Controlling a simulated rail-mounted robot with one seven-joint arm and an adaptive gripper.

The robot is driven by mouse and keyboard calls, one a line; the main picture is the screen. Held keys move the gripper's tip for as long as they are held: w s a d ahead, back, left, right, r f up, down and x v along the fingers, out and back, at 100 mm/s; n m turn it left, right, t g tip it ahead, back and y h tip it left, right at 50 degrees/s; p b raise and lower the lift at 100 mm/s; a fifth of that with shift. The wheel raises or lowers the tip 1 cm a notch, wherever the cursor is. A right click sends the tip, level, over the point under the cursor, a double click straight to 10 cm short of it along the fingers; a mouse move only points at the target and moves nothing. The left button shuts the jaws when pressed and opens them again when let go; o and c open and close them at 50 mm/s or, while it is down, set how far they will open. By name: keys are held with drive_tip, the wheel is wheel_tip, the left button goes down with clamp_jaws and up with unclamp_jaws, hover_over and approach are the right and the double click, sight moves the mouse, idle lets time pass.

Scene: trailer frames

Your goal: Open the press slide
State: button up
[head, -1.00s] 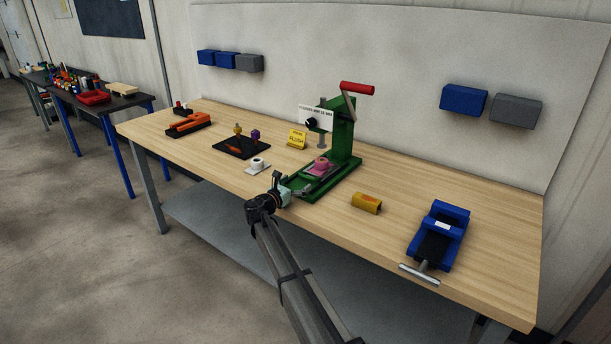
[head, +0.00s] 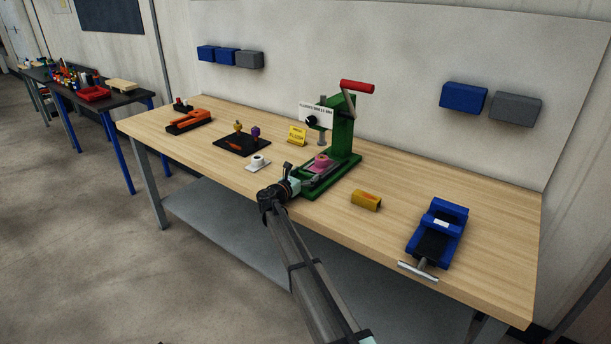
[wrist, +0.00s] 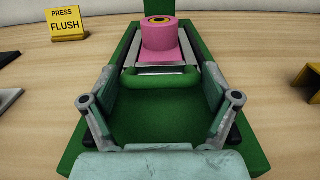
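The green press (head: 343,130) with a red-handled lever stands upright on the bench. Its slide (wrist: 124,72) is a pale metal plate on the green base. It carries a pink block (wrist: 159,42) with a yellow and dark ring on top; the block also shows in the head view (head: 320,164). A rounded green handle bar (wrist: 160,81) crosses the slide's near end. My gripper (wrist: 160,92) is open over the front of the base, a finger on either side of the bar. The fingers look apart from the bar; exact contact is unclear.
A yellow "PRESS FLUSH" sign (wrist: 68,24) stands left of the press. A white piece with a ring (head: 258,163) and a dark tray (head: 240,146) are farther left. A yellow block (head: 366,200) and blue vise (head: 437,235) are to the right.

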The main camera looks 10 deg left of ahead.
drive_tip(key=b+v, duration=0.1)
drive_tip(key=v, duration=1)
drive_tip(key=shift+s, duration=0.25)
drive_tip(key=o, duration=1.4)
drive_tip(key=shift+o, duration=0.2)
drive_tip(key=v, duration=1.2)
